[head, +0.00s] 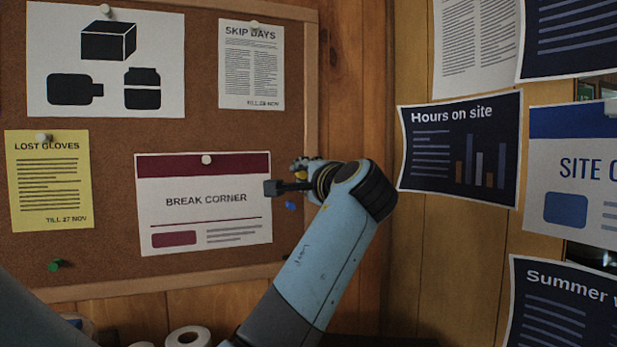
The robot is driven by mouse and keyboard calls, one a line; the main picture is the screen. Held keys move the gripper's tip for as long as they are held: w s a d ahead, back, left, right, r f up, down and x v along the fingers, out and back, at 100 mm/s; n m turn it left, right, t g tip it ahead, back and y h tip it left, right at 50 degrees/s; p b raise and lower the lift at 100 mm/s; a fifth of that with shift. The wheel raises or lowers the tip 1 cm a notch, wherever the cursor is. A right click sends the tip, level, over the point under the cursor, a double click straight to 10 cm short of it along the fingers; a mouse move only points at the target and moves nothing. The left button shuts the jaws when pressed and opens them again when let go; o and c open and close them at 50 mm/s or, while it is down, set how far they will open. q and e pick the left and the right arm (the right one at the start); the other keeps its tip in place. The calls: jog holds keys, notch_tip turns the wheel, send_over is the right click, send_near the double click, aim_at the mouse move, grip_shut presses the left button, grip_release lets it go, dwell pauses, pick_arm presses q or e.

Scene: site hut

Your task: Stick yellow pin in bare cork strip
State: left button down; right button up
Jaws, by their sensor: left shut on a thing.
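The cork board (120,115) hangs on the wood wall, with notices pinned to it. Bare cork shows between the notices and in a narrow strip (293,125) along the right frame. My left gripper (286,178) is in front of that strip, beside the right edge of the "Break corner" notice (205,188). It is shut on the yellow pin (300,175), of which only a small yellow patch shows between the dark fingers. I cannot tell whether the pin touches the cork. My right gripper is out of view.
A blue pin (290,205) is just below my left gripper, and a green pin (55,265) is at the board's lower left. A yellow "Lost gloves" notice (50,185) hangs at left. Posters cover the right wall, including "Hours on site" (460,150). Rolls (188,337) stand below.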

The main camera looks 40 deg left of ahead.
pick_arm(q)
jog(key=shift+w+a, duration=0.3)
jog(key=shift+a, duration=0.15)
jog(key=x, duration=0.2)
jog(key=shift+a+b, duration=0.25)
jog(key=shift+b, duration=0.05)
jog(key=shift+x, duration=0.95)
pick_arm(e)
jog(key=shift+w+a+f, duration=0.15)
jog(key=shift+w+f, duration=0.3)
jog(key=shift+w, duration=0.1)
pick_arm(q)
jog(key=shift+d, duration=0.1)
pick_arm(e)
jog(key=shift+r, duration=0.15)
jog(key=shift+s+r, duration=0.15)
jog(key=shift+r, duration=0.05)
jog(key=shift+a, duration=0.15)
pick_arm(q)
jog(key=shift+p, duration=0.4)
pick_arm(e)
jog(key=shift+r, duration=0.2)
pick_arm(q)
jog(key=shift+w+a, duration=0.15)
jog(key=shift+a, duration=0.1)
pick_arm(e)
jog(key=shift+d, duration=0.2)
